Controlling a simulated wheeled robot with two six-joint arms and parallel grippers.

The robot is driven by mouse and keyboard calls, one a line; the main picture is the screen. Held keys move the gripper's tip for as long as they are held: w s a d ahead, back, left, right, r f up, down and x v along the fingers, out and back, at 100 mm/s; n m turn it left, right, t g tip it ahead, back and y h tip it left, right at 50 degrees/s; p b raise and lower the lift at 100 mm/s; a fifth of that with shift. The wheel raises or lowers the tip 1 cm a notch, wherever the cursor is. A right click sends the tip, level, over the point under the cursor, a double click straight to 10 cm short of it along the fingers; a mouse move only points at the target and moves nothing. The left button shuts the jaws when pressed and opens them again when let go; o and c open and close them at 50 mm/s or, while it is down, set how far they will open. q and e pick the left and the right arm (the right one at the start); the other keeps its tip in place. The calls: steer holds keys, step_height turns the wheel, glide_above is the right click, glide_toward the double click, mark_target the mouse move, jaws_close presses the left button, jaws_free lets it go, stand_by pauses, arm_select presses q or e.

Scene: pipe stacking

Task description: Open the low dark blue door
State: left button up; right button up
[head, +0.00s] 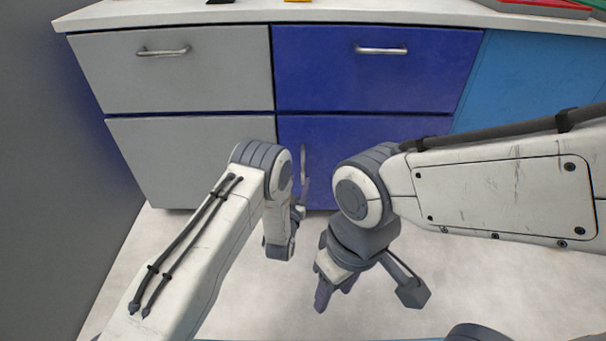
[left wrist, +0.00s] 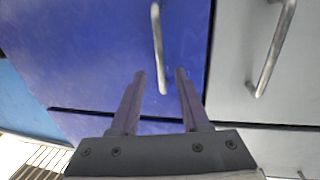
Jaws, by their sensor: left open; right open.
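The low dark blue door (head: 345,135) is in the middle of the cabinet in the head view, flush with its front and closed. Its upright silver handle (head: 303,162) is near its left edge, partly hidden by my left arm. In the left wrist view the handle (left wrist: 158,45) runs between the fingers of my left gripper (left wrist: 160,75). The fingers are apart, one on each side; I cannot tell how deep they reach around it. My left gripper (head: 302,198) is at the door front in the head view. My right gripper (head: 336,289) is open and empty, pointing down over the floor.
A dark blue drawer (head: 375,75) sits above the door. A grey drawer (head: 180,70) and grey door (head: 165,155) are to the left, a light blue panel (head: 535,75) to the right. My right arm crosses before the right side. The pale floor (head: 210,290) is clear.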

mark_target(303, 170)
arm_select(q)
steer(key=w+b, duration=0.1)
steer(key=w, duration=0.2)
steer(key=w+d+b, duration=0.1)
steer(key=w, duration=0.1)
steer(key=shift+w+f+b, duration=0.15)
steer(key=shift+w+b, duration=0.2)
steer(key=shift+w, duration=0.05)
steer(key=shift+w+d, duration=0.2)
steer(key=shift+w, duration=0.45)
jaws_close()
stand_by(0.5)
